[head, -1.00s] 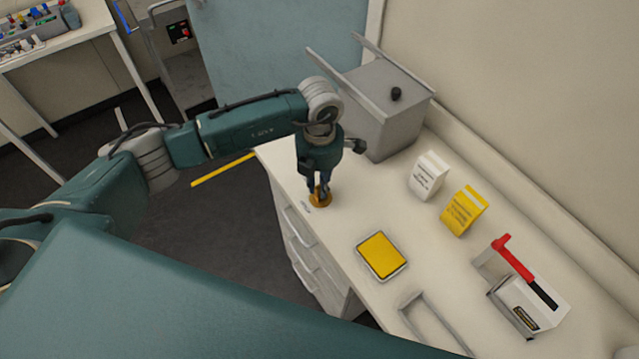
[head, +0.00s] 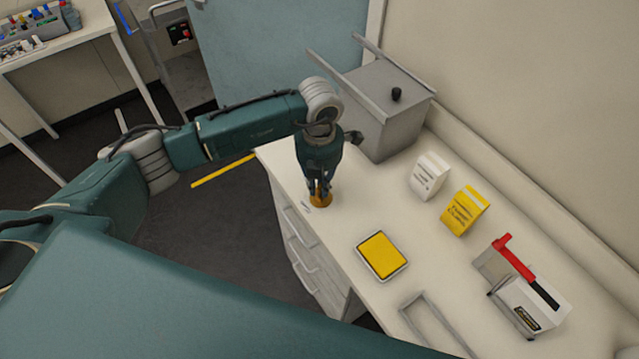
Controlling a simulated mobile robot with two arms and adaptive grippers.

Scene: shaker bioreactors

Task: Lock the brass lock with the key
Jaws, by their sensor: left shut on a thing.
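The brass lock (head: 321,201) is a small round orange-gold piece on the white counter top, near its left edge. My left gripper (head: 320,193) points straight down over it, with its fingertips right at the lock. The fingers are closed together on a thing, which by its place at the lock is the key. The key itself is hidden by the fingers, so I cannot tell how deep it sits or how it is turned. My right gripper is not in view.
A grey box with a black knob (head: 397,94) stands behind the gripper. To the right are a white packet (head: 429,176), a yellow packet (head: 465,210), a yellow-topped tray (head: 382,255) and a red-handled device (head: 515,258). Drawers (head: 305,240) are below the counter edge.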

